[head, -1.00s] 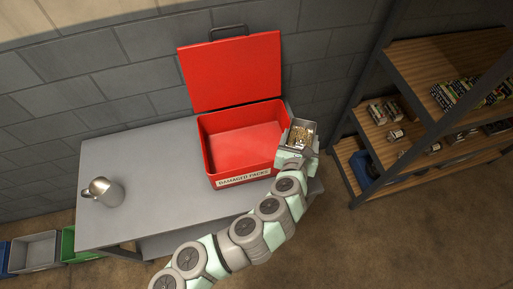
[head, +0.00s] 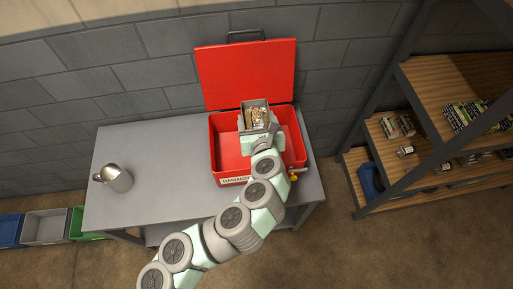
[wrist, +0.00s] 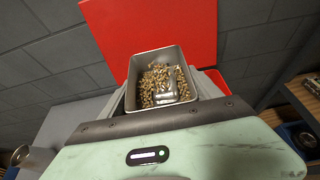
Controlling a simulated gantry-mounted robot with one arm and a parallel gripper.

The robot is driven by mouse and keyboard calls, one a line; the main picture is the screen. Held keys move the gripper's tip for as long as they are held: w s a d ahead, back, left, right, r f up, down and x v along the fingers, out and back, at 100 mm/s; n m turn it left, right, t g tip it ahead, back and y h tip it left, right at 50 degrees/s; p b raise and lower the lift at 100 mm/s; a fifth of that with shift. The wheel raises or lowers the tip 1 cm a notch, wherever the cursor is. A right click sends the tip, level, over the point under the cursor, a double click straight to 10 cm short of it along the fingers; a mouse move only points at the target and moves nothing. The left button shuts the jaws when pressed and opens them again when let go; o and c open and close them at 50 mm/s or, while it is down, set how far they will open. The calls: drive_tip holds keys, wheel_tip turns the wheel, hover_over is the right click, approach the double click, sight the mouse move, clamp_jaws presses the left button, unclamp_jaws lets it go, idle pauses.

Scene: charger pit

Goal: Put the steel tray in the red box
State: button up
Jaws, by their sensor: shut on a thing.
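The red box (head: 219,147) stands on the grey table with its lid (head: 246,75) open and tipped back toward the wall. Its front label is partly hidden by my arm. The steel tray (head: 243,117) is held by my gripper (head: 258,126) over the right half of the box opening. In the wrist view the steel tray (wrist: 136,70) sits in front of my gripper (wrist: 155,112), with the open red lid (wrist: 190,22) behind it. The tray holds brass-coloured granules and a silvery packet-like piece (wrist: 166,90). The fingertips are mostly hidden by the tray and gripper body.
A steel jug (head: 117,178) stands on the left of the grey table (head: 165,150). Wooden shelves with a dark frame (head: 440,80) stand to the right, holding small packs and a blue bin (head: 370,180). Grey (head: 46,227) and other bins sit on the floor at left.

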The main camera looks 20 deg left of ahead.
wheel_tip(320, 180, down, 14)
drive_tip(key=b, duration=0.4)
drive_tip(key=shift+f+b, duration=0.2)
drive_tip(key=shift+b, duration=0.2)
drive_tip(key=shift+f, duration=0.5)
drive_tip(key=o, duration=1.5)
drive_tip(key=p+v, duration=0.4)
drive_tip(key=v, duration=0.8)
drive_tip(key=shift+r, duration=0.45)
